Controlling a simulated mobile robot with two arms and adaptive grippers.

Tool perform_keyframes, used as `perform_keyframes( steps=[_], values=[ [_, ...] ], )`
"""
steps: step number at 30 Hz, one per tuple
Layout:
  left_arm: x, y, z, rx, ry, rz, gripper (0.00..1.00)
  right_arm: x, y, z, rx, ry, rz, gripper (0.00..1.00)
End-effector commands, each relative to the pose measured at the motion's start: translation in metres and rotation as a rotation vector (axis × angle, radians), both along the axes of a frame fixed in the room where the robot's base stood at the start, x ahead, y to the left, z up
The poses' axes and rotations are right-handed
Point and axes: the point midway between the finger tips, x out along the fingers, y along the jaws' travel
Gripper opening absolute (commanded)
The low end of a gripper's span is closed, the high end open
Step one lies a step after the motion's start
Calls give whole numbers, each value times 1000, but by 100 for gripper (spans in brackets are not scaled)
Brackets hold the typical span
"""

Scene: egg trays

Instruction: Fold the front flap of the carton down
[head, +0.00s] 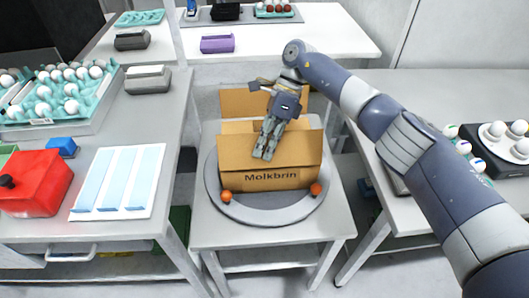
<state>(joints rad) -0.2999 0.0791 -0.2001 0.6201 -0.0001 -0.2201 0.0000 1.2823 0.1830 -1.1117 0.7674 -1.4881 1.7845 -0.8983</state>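The brown carton (298,176), with "Molkbrin" printed on its front, stands on a round grey turntable (262,213). Its front flap (236,152) shows as a wide panel above the lettering; its exact angle is hard to tell. The back flap (238,103) stands up at the rear. My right gripper (265,154) comes from above and behind, pointing down in front of the flap's middle, with its fingers close together and nothing seen between them. I cannot tell whether it touches the flap. The carton's inside is mostly hidden. My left gripper is not in view.
Orange balls (226,196) (316,188) sit on the turntable's front rim. The left table holds an egg tray (98,118), a red box (38,180) and a white striped panel (118,180). A right table carries a dark tray (480,150). Gaps separate the tables.

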Motion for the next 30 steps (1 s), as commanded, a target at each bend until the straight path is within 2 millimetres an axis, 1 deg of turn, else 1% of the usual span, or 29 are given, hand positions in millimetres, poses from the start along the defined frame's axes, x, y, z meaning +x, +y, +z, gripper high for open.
perform_keyframes(
  steps=[12, 14, 15, 23, 25, 28, 30],
  values=[
    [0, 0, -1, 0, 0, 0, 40, 1, 0, 1, 0, 2, 0, 0],
    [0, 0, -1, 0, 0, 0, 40, 1, 0, 1, 0, 1, 0, 14],
    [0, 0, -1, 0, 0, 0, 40, 1, 0, 1, 0, 1, 0, 23],
    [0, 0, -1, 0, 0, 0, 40, 1, 0, 0, -1, 3, -1, 23],
    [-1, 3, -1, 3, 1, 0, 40, 1, 0, 1, -1, 3, -1, 23],
    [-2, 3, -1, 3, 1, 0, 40, 4, -3, 6, -2, 2, -1, 23],
    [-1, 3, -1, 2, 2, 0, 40, 8, -6, 14, -2, 1, -1, 23]
  ],
)
